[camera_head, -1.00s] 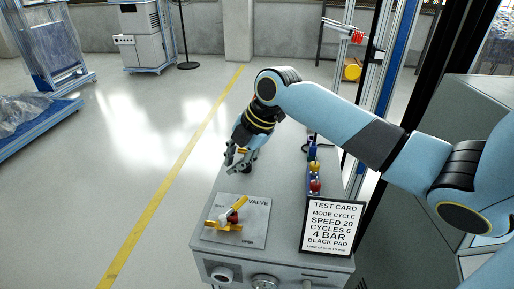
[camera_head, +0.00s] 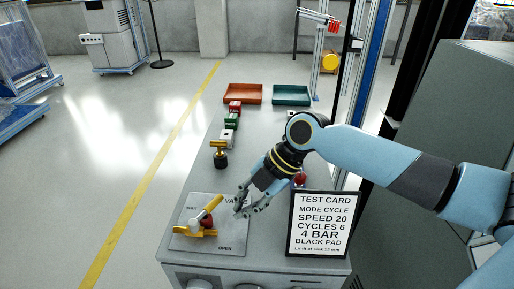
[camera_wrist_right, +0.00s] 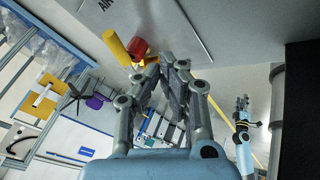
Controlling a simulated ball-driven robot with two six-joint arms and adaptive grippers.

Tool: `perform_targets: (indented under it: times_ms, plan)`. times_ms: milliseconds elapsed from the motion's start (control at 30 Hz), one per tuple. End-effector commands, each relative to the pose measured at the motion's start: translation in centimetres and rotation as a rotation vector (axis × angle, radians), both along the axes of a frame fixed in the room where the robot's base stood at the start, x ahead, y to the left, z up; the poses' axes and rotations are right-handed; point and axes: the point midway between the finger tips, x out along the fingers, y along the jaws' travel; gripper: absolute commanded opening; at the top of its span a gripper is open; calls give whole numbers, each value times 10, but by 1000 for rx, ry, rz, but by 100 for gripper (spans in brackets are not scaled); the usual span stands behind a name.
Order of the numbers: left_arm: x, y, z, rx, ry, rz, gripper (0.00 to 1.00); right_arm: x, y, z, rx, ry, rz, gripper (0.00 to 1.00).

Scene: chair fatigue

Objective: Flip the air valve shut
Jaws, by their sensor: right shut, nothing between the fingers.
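The air valve (camera_head: 206,220) sits on a flat plate (camera_head: 226,236) marked VALVE, SHUT at the left and OPEN at the front. It has a yellow bar, a white part, a red part and a yellow lever (camera_head: 213,203) slanting to the upper right. My right gripper (camera_head: 242,212) is shut and empty, just right of the lever, low over the plate. In the right wrist view the yellow and red valve parts (camera_wrist_right: 137,47) show just beyond the fingers (camera_wrist_right: 160,65); contact cannot be told. My left gripper (camera_wrist_right: 241,104) shows small there, its jaws unclear.
The test card (camera_head: 319,225) stands right of the plate. A black and gold fitting (camera_head: 220,154), several small blocks (camera_head: 230,121), an orange tray (camera_head: 242,94) and a green tray (camera_head: 291,95) lie farther back. A red knob (camera_head: 300,179) is partly behind my right arm.

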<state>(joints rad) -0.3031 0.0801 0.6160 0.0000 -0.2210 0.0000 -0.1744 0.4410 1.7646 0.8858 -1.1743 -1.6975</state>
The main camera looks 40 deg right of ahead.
Motion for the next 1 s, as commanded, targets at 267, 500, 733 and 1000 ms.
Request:
perform_targets:
  times_ms: [267,500,733,1000]
  plan:
    - [16,-7,-28,-9,-24,1,40,34,12,-18,0,-1,0,0]
    - [2,-1,-32,-1,-4,0,40,42,13,-18,-2,2,0,0]
    - [-1,0,-31,0,2,-1,40,42,13,-17,-2,0,0,0]
    - [1,0,-39,1,-1,0,40,47,12,-19,-3,0,40,0]
